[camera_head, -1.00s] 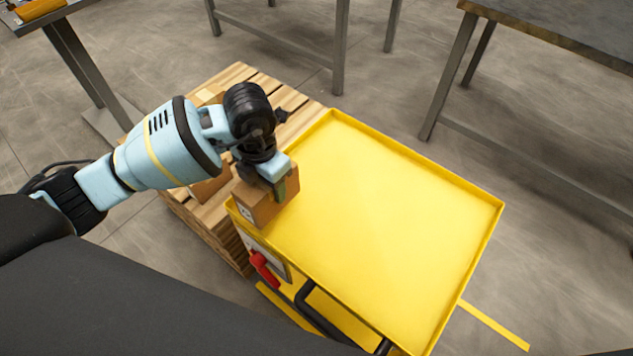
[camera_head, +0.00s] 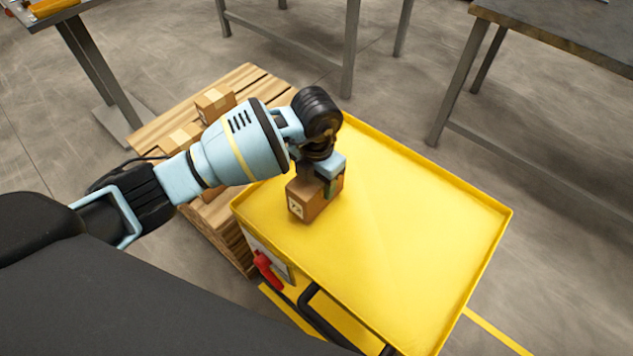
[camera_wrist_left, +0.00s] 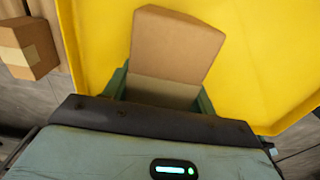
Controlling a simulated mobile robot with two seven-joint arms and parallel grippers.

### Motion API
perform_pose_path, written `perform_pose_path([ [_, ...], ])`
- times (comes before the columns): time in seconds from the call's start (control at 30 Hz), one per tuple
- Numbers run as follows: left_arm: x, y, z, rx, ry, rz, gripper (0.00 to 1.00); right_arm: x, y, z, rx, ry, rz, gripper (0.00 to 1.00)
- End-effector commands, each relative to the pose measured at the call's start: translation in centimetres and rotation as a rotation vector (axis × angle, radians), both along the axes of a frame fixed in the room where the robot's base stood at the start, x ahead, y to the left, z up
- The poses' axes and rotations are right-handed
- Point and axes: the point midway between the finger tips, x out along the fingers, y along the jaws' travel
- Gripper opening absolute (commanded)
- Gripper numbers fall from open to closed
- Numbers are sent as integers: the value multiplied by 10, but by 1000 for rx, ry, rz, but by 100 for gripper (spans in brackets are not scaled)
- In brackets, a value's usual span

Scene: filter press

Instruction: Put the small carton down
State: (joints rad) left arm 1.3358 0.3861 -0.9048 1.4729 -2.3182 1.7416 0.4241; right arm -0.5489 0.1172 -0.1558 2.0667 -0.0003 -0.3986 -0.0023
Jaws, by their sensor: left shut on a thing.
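The small carton (camera_head: 308,200) is a brown box with a white label on its front face. It is over the left part of the yellow tray top (camera_head: 400,230) of a cart; I cannot tell whether it touches the surface. My left gripper (camera_head: 326,178) is shut on the carton from above. In the left wrist view the carton (camera_wrist_left: 177,45) sits between the greenish fingers (camera_wrist_left: 160,90), with the yellow tray (camera_wrist_left: 265,60) behind it. My right gripper is not in view.
A wooden pallet (camera_head: 160,131) with other cartons (camera_head: 215,102) stands left of the cart. The tray has a raised rim, and its middle and right are clear. A red handle (camera_head: 266,268) is on the cart's near side. Grey tables (camera_head: 560,32) stand behind.

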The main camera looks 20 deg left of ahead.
Motion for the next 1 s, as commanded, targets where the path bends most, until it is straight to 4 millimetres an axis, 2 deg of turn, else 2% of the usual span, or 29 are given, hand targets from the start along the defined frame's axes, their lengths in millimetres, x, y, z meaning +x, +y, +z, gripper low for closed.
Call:
perform_pose_path([
  [0.1, 1, -1, -11, -3, -3, 1, 19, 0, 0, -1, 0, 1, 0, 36],
  [0.5, 1, 0, -15, -3, -4, 0, 19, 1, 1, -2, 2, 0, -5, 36],
  [0.53, 1, 0, -15, -2, -2, 0, 60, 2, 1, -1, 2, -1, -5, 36],
  [0.6, 1, 0, -15, -2, -2, 0, 69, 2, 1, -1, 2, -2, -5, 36],
  [0.67, 1, 0, -15, -2, -2, 0, 77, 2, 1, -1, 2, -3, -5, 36],
  [0.7, 1, 0, -15, -2, -2, 0, 78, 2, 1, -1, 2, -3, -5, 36],
  [1.0, 1, 0, -12, -2, -3, 0, 78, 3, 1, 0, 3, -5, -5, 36],
])
